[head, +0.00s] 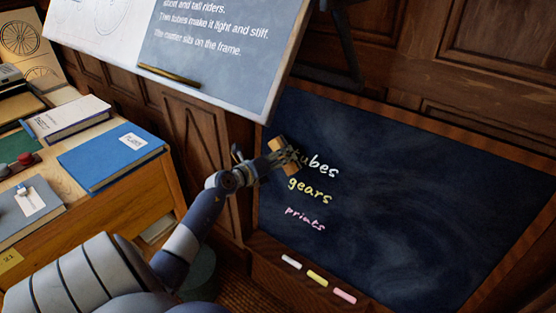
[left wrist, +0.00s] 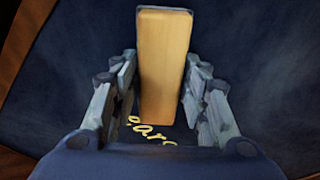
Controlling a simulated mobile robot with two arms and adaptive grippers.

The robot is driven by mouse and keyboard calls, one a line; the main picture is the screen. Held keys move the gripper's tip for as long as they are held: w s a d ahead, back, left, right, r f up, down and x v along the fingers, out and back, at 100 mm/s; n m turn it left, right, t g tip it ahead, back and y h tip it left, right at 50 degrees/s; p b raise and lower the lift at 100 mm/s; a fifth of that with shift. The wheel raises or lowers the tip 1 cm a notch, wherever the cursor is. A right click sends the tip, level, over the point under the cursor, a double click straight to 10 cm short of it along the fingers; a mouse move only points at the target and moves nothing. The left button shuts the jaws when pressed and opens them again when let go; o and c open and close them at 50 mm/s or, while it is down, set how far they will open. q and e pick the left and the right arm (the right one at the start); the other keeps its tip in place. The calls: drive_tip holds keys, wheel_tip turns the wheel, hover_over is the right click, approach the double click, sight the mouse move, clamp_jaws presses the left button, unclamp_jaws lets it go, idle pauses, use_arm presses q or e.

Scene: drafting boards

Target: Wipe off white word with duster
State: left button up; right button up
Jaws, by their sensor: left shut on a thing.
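The dark chalkboard (head: 430,200) leans at the right in the head view. It bears the white word "tubes" (head: 318,166), the yellow word "gears" (head: 310,192) and the pink word "prints" (head: 305,219). My left gripper (head: 275,158) is shut on the duster (head: 282,146), at the left end of the white word, whose first letter is partly covered. In the left wrist view the duster (left wrist: 165,60) is a tan block between the fingers. Part of the yellow word shows below it; the white word is hidden there. I cannot tell whether the duster touches the board. My right gripper is out of view.
White chalk (head: 291,262), yellow chalk (head: 317,278) and pink chalk (head: 345,296) lie on the board's ledge. A tilted drafting board (head: 225,70) overhangs the upper left. A desk with a blue book (head: 110,158) stands left. The chalkboard's right side is clear.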

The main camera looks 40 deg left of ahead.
use_arm(q)
drive_tip(key=shift+x, duration=0.95)
idle(0.6)
drive_tip(key=shift+a+r, duration=0.1)
